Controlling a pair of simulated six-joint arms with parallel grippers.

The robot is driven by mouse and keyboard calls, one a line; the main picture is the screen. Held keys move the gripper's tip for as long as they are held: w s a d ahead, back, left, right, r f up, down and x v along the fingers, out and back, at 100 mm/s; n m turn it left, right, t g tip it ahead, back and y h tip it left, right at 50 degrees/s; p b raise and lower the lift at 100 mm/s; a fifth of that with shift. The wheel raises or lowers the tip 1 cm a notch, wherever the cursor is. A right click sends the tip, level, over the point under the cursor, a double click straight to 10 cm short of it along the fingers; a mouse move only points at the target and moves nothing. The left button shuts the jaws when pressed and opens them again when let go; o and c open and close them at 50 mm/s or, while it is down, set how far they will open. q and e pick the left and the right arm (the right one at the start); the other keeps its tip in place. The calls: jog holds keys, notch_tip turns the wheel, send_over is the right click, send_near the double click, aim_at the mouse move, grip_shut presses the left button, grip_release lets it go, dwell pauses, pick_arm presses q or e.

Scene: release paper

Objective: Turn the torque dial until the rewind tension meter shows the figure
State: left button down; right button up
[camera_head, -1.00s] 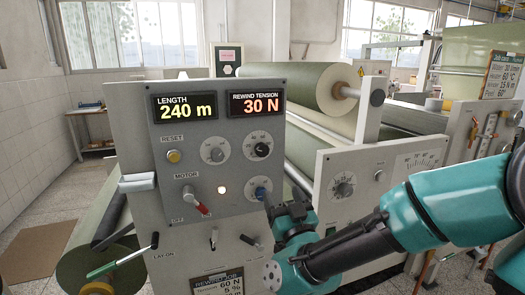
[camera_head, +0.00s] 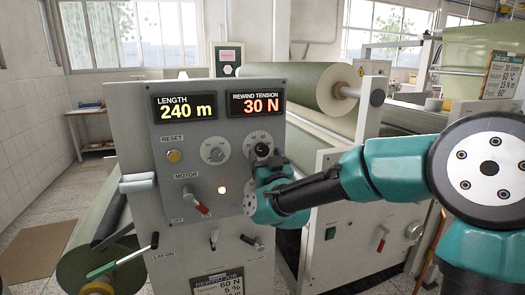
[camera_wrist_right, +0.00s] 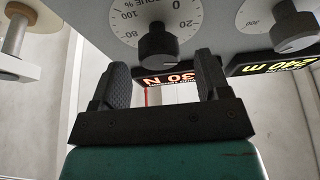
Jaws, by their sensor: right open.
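The torque dial (camera_head: 262,150) has a black knob on a white scale plate. It also shows in the right wrist view (camera_wrist_right: 158,42), upside down, with the word "torque" partly readable. The rewind tension meter (camera_head: 256,104) reads 30 N in red. My right gripper (camera_head: 265,170) is just below the torque dial in the head view. In the right wrist view my right gripper (camera_wrist_right: 163,78) is open and empty, with the knob beyond and roughly between its fingertips, apparently not gripped. A job plate (camera_head: 219,284) shows tension 60 N. My left gripper is not in view.
A second dial (camera_head: 214,151) sits left of the torque dial. The length display (camera_head: 185,106) reads 240 m. My right arm covers the panel's lower right.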

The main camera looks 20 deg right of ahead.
aim_at(263, 151)
jog(key=shift+x, duration=1.55)
jog(key=shift+s, duration=0.1)
jog(key=c, duration=0.9)
